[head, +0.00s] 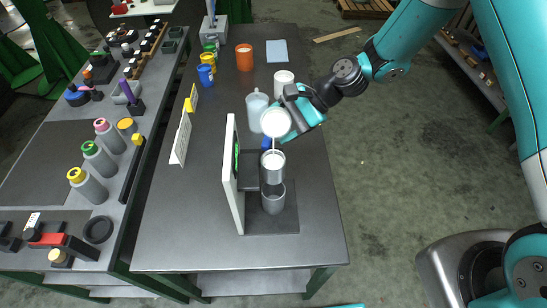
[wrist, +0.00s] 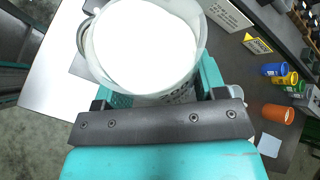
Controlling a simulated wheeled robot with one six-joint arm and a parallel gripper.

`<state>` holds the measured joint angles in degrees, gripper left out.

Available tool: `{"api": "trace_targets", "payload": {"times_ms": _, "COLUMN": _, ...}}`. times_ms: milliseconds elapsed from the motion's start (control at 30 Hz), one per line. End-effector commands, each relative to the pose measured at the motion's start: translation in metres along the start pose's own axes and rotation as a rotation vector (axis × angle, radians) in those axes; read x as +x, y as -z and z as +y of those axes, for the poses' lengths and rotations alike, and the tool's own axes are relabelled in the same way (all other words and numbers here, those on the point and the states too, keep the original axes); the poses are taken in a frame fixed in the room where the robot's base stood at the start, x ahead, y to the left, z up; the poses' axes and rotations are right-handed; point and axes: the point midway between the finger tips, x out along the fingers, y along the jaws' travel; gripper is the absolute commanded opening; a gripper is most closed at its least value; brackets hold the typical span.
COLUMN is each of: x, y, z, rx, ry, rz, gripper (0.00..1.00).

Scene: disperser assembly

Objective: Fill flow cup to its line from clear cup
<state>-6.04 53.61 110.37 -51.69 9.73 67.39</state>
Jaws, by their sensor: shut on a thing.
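The clear cup (head: 275,122), filled with white liquid, is in my gripper (head: 298,112) and tilted over the stand. In the wrist view the clear cup (wrist: 147,45) sits between the fingers of my gripper (wrist: 160,98). A thin white stream falls from its lip toward the flow cup (head: 272,167), a metal cup held on the stand. White shows at the flow cup's top; its exact level against the line cannot be told. A second metal cup (head: 273,198) stands directly below the flow cup on the stand's base.
The stand's white upright panel (head: 233,172) rises left of the cups. A translucent beaker (head: 257,108) and a white cup (head: 284,82) stand behind. An orange cup (head: 245,58) and coloured jars (head: 207,76) are farther back. The table's front left is clear.

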Motion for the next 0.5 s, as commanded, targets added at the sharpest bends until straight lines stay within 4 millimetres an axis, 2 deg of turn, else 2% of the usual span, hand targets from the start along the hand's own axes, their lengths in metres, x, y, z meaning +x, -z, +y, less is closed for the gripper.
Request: {"api": "trace_targets", "payload": {"times_ms": 500, "x": -0.0004, "y": -0.0003, "z": -0.0007, "rx": -0.025, "ry": 0.011, "rz": 0.019, "gripper": 0.31}}
